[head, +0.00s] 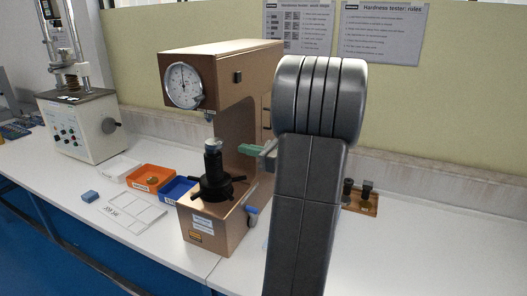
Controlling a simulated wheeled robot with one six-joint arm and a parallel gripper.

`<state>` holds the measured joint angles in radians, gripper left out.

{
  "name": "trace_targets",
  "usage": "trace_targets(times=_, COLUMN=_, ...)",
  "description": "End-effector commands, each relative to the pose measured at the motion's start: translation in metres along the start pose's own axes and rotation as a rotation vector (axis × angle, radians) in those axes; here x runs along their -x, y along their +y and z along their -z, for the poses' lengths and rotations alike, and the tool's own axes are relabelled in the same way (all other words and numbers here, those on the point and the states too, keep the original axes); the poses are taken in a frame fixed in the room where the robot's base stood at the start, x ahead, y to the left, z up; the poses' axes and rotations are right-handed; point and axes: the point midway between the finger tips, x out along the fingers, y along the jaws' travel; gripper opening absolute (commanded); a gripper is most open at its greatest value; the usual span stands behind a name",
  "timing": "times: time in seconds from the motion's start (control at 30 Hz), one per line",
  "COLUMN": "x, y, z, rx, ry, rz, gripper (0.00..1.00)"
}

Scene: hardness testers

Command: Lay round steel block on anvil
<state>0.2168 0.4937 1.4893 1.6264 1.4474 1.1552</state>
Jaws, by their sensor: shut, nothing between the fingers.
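The copper-coloured hardness tester (235,75) stands in the middle of the bench with its dial facing left. Its anvil (213,165) is a dark post above a black handwheel. A light grey round piece lies flat on top of the anvil and appears to be the round steel block (213,144). My gripper (243,149), with green fingers, is to the right of the anvil at about the height of its top. It is shut and empty, apart from the round piece. My arm hides the gripper's rear and part of the tester's right side.
A blue tray (165,190), an orange tray (133,182) holding a brass-coloured piece, and a white tray (108,171) stand left of the tester. A blue block (90,196) and a marked sheet (122,222) lie in front. A wooden stand (366,204) is right.

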Motion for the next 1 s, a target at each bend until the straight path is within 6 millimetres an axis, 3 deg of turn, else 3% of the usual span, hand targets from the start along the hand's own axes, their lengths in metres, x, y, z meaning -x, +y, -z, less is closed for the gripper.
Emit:
trace_targets(times=0.1, x=-0.024, y=0.001, z=-0.001, rx=-0.001, ry=0.001, rz=-0.004, gripper=0.00)
trace_targets(times=0.3, x=-0.048, y=0.001, z=-0.001, rx=-0.001, ry=0.001, rz=-0.002, gripper=0.00)
trace_targets(times=0.8, x=-0.056, y=0.000, z=0.000, rx=0.000, ry=0.001, rz=0.001, gripper=0.00)
trace_targets(times=1.0, x=-0.075, y=0.000, z=-0.001, rx=0.001, ry=0.002, rz=-0.002, gripper=0.00)
